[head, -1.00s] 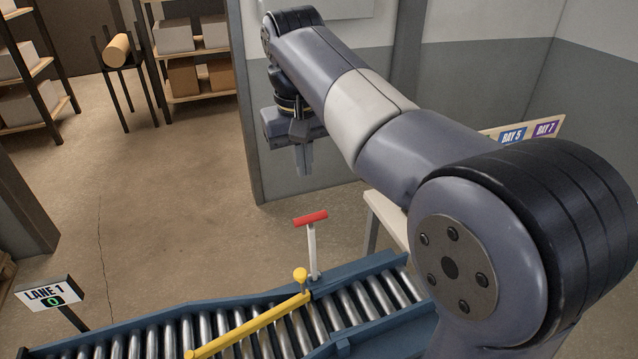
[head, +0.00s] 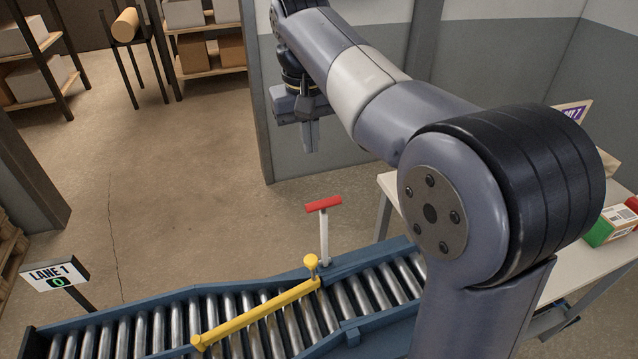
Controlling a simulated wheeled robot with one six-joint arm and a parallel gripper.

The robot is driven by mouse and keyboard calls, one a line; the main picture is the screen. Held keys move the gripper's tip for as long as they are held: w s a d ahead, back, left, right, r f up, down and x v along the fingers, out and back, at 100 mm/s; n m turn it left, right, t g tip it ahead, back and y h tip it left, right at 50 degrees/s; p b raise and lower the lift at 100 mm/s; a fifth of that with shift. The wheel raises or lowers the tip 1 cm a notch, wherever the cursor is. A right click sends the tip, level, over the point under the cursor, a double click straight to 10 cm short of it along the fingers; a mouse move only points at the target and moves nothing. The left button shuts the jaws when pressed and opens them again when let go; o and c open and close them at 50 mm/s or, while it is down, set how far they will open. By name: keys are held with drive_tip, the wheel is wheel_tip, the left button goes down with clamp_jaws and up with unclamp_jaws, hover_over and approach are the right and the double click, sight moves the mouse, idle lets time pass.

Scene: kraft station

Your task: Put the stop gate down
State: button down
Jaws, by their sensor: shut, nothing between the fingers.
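The yellow bar (head: 258,313), which looks like the stop gate, lies low and slanting across the conveyor rollers. A yellow knob (head: 311,262) stands at its far end. Just beyond the knob, a white post with a red T-handle (head: 323,205) stands upright at the conveyor's far side. My gripper (head: 311,140) points down with its fingers together and empty. In the picture it is above the red handle and apart from it and the bar.
The blue roller conveyor (head: 190,291) runs across the front. A LANE 1 sign (head: 55,274) stands at its left. A pale table (head: 572,268) with boxes (head: 607,226) is at the right, partly behind my arm. The floor beyond the conveyor is clear.

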drive_tip(key=s+d+f, duration=0.1)
drive_tip(key=s+f, duration=0.2)
drive_tip(key=f, duration=0.5)
drive_tip(key=shift+d, duration=0.25)
drive_tip(key=shift+s+f, duration=0.1)
